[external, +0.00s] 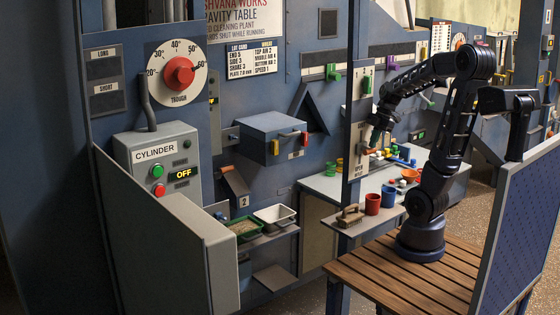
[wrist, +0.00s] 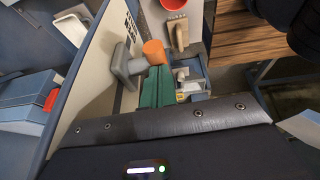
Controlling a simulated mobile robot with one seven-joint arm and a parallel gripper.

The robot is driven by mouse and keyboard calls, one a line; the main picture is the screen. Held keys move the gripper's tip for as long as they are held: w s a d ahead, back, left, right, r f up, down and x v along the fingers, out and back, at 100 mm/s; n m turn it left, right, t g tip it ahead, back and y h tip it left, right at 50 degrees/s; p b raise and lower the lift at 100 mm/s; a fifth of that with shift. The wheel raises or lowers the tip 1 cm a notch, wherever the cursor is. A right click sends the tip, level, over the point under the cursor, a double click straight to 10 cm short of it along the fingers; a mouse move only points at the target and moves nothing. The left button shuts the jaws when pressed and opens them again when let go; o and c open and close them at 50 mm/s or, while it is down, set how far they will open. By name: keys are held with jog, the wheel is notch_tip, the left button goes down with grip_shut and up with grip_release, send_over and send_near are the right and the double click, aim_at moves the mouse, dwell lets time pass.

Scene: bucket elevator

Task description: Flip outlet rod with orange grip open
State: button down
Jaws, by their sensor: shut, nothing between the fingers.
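The outlet rod's orange grip (wrist: 154,50) is a short cylinder on a grey lever (wrist: 124,66) that stands out from a pale panel (wrist: 99,60) in the wrist view. My gripper (wrist: 155,70) shows two green fingers close together, shut and empty. Its tips are right at the near side of the orange grip; I cannot tell whether they touch it. In the external view my gripper (external: 371,146) is beside the narrow upright panel (external: 357,115) above the small shelf. The grip is small there and partly hidden by my gripper.
Below the panel, a shelf holds a wooden brush (external: 350,215), a red cup (external: 373,204) and a blue cup (external: 389,196). The brush (wrist: 178,35) and red cup (wrist: 173,4) are also near the grip in the wrist view. A counter with small coloured items (external: 402,160) lies behind.

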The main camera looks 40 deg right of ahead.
notch_tip(320, 180, down, 5)
jog(key=shift+f, duration=0.2)
dwell(0.3)
jog(key=a+v, duration=0.1)
jog(key=v, duration=1.3)
jog(key=shift+s+r, duration=0.25)
jog(key=shift+d, duration=0.1)
jog(key=s+a+f+m+t+h, duration=0.3)
jog(key=s+a+m, duration=0.5)
jog(key=m, duration=0.9)
jog(key=shift+a+m+t+h, duration=0.4)
jog(key=shift+a+h, duration=0.3)
jog(key=shift+a, duration=0.75)
jog(key=shift+w, duration=0.15)
